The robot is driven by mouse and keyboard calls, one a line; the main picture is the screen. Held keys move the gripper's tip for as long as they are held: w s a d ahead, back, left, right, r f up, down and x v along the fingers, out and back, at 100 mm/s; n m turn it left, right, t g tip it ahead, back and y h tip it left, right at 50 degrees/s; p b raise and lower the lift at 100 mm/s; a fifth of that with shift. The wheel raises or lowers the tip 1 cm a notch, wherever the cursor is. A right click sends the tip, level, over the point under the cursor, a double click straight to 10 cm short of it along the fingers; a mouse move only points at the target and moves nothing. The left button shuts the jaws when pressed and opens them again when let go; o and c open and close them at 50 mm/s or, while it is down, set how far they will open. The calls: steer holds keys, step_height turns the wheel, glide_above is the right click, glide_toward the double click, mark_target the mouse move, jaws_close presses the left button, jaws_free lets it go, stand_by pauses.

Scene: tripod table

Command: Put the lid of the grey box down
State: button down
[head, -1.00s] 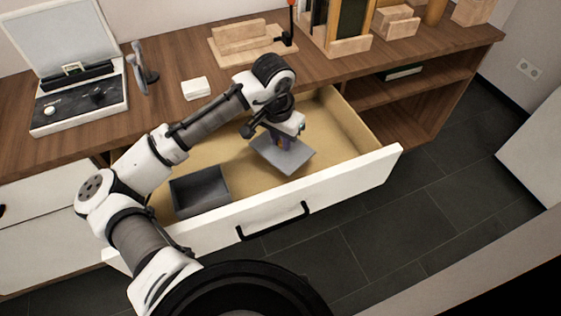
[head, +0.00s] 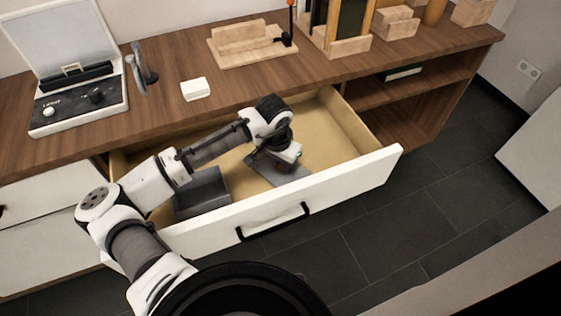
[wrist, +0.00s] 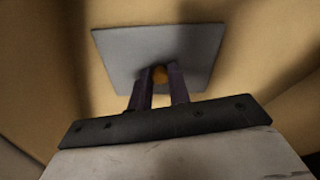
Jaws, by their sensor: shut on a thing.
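The lid (head: 292,177) is a flat grey square plate. It is inside the open drawer, to the right of the grey box, at or close to the drawer floor; I cannot tell whether it touches. My gripper (head: 281,166) is above it. The grey box (head: 203,190) stands open-topped at the drawer's front left, partly behind my arm.
The white-fronted drawer (head: 345,188) is pulled out, and its walls surround the lid. Bare drawer floor (head: 318,135) shows behind and right of it. The wooden top (head: 180,118) overhangs the drawer's back and carries a small white block (head: 195,89).

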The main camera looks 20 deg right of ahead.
mark_target(278, 174)
steer(key=c, duration=1.3)
jaws_free()
steer(key=r, duration=0.8)
steer(key=s+a+r, duration=0.1)
steer(key=r, duration=0.3)
